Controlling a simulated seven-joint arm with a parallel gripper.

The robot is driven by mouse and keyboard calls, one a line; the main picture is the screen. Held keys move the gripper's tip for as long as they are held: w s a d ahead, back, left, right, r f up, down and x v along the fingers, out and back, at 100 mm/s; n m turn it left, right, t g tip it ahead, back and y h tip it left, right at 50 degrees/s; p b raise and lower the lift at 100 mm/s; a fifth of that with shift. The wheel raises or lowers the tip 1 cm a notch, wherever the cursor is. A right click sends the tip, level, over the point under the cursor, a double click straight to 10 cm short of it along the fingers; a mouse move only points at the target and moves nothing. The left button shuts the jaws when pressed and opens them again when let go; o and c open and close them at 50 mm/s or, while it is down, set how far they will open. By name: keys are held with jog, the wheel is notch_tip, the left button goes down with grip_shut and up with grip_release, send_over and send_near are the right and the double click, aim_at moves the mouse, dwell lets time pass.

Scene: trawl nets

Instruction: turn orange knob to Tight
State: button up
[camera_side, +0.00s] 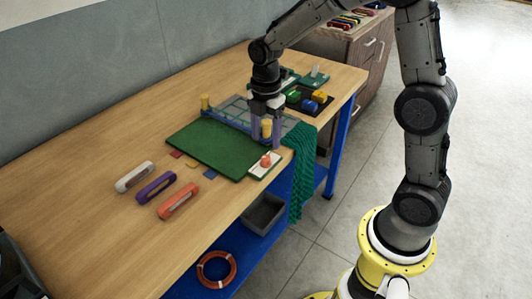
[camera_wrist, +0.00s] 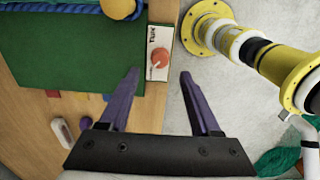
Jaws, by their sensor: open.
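The orange knob (camera_side: 265,160) sits on a small white plate (camera_side: 257,172) at the front right corner of the green board (camera_side: 205,150). In the wrist view the knob (camera_wrist: 159,57) lies ahead of my gripper, on the white plate (camera_wrist: 153,76), which bears dark lettering at its top, seemingly "Tight". The pointer's exact heading is too small to tell. My gripper (camera_side: 265,138) is above the board near the knob, pointing down. Its purple fingers (camera_wrist: 158,78) are spread wide, empty, and apart from the knob.
A yellow post (camera_side: 266,127) stands close beside my gripper, another (camera_side: 205,102) at the far end. Green netting (camera_side: 300,165) hangs over the table edge. White, purple and orange-red handles (camera_side: 178,201) lie at the front left. A dark tray (camera_side: 308,98) holds coloured pieces behind.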

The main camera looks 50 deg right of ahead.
aim_at(266, 157)
notch_tip(266, 157, down, 6)
jog(key=shift+f, duration=0.15)
dwell(0.3)
grip_shut()
